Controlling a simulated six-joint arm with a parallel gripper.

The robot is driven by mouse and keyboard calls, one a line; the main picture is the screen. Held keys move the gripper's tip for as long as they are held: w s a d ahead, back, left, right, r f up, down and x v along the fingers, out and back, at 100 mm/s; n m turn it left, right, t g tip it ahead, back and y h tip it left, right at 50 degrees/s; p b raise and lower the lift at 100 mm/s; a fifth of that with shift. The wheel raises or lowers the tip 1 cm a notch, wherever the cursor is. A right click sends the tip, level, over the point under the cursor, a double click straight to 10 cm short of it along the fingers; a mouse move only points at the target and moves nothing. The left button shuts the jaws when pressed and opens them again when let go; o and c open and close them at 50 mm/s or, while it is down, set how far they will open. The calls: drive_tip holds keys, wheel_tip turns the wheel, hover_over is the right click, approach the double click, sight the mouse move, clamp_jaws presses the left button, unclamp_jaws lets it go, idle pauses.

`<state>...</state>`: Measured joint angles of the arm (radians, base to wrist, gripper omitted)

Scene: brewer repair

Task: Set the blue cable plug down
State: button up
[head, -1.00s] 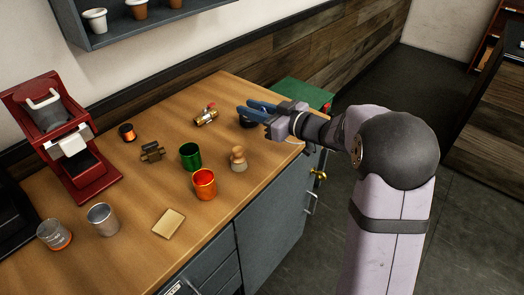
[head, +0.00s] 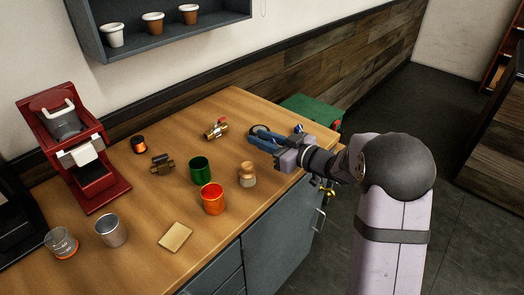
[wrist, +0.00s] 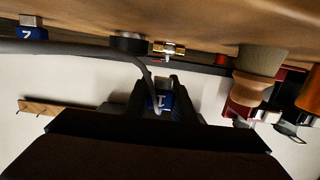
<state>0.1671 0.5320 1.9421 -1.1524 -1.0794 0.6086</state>
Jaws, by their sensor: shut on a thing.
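My gripper (head: 267,138) is low over the right end of the wooden counter, near its edge. In the wrist view, my gripper (wrist: 160,97) is shut on a blue cable plug (wrist: 161,101) with a pale mark on its face. A dark cable (wrist: 75,49) runs from the left of the wrist view to the jaws. A second blue plug end (wrist: 31,31), marked 7, shows at the upper left, by the counter surface. Whether the held plug touches the counter, I cannot tell.
A dark round piece (wrist: 129,42) and a brass valve (head: 216,128) lie near my gripper. The red brewer (head: 75,150) is farther left.

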sight(262, 157)
drive_tip(key=shift+f+p, duration=0.3)
drive_tip(key=shift+f, duration=1.95)
drive_tip(key=shift+f, duration=0.15)
drive_tip(key=o, duration=1)
drive_tip(key=shift+f+b, duration=0.1)
drive_tip(key=shift+b, duration=0.3)
drive_tip(key=b+v, duration=0.1)
drive_tip(key=v, duration=1)
drive_tip(key=shift+s, duration=0.15)
drive_tip(key=shift+o, duration=0.5)
drive_tip(key=shift+s+d+b, duration=0.3)
